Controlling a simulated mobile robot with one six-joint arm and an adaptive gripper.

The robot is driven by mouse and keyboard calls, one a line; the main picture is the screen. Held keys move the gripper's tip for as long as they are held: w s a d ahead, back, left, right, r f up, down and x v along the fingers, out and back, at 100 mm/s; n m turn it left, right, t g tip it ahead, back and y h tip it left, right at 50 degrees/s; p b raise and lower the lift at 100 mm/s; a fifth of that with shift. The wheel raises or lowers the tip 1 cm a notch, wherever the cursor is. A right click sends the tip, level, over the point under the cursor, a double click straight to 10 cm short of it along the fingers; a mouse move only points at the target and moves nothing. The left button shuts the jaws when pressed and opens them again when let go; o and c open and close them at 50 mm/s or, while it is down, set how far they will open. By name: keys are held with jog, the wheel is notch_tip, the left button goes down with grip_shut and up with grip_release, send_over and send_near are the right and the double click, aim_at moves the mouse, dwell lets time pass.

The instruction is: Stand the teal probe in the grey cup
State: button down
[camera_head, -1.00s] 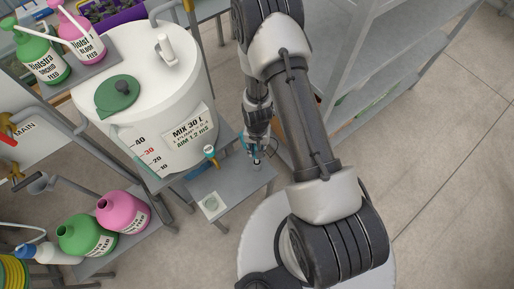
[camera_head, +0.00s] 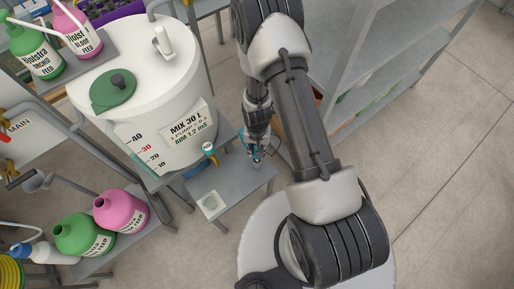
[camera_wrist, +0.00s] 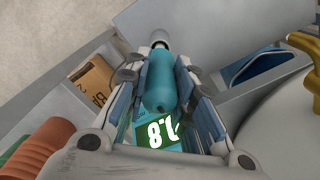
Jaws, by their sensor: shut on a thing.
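The teal probe (camera_wrist: 160,82) is between the fingers of my gripper (camera_wrist: 160,65) in the wrist view. Its green display (camera_wrist: 158,132), with bright digits, faces the camera. A pale grey cylinder (camera_wrist: 159,39) shows at the probe's far end; I cannot tell whether this is its tip or the grey cup. In the head view my gripper (camera_head: 257,158) is shut on the probe, low over the small grey table (camera_head: 236,182). The probe shows there only as a bit of teal beside the fingers. I cannot make out the grey cup for certain.
The white mixing tank (camera_head: 185,85) stands left of the gripper, with a brass-handled tap (camera_head: 208,148) near it. A pale square card (camera_head: 210,204) lies on the table's front left. A grey shelf rack (camera_head: 385,50) rises on the right. Terracotta pots (camera_wrist: 38,145) show in the wrist view.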

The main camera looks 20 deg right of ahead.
jog(key=shift+f+b, duration=1.15)
jog(key=shift+f, duration=0.25)
jog(key=c, duration=1.3)
grip_release()
jog(key=o, duration=0.5)
jog(key=shift+r, duration=0.1)
jog(key=shift+r+p, duration=2.8)
jog(key=shift+r, duration=1.2)
